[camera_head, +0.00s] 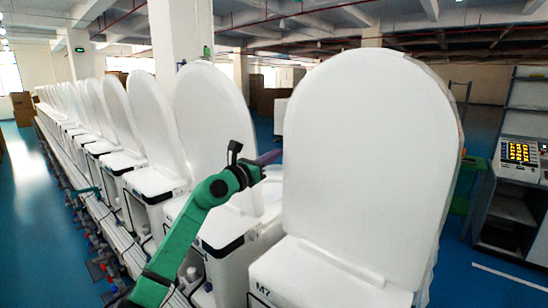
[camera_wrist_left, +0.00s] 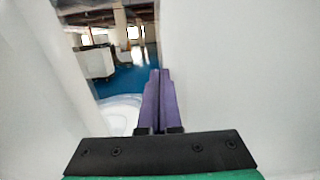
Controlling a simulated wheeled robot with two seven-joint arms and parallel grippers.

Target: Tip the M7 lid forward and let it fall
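The M7 lid (camera_head: 370,150) is a large white oval panel standing upright on the white unit marked M7 (camera_head: 310,275). My left gripper (camera_head: 270,157) comes in from the left, at the lid's left edge. Its purple fingers lie together, with nothing seen between them, and their tips meet the lid's edge in the head view. In the left wrist view, the closed fingers (camera_wrist_left: 159,95) point into a gap between two white surfaces. The right one (camera_wrist_left: 240,80) is close beside the fingers; I cannot tell whether they touch. My right gripper is not in view.
A neighbouring upright lid (camera_head: 212,110) stands just behind my left gripper, with a row of similar units running back left. A shelf with a control panel (camera_head: 519,155) stands at the right. Blue floor (camera_head: 35,210) is open at the far left.

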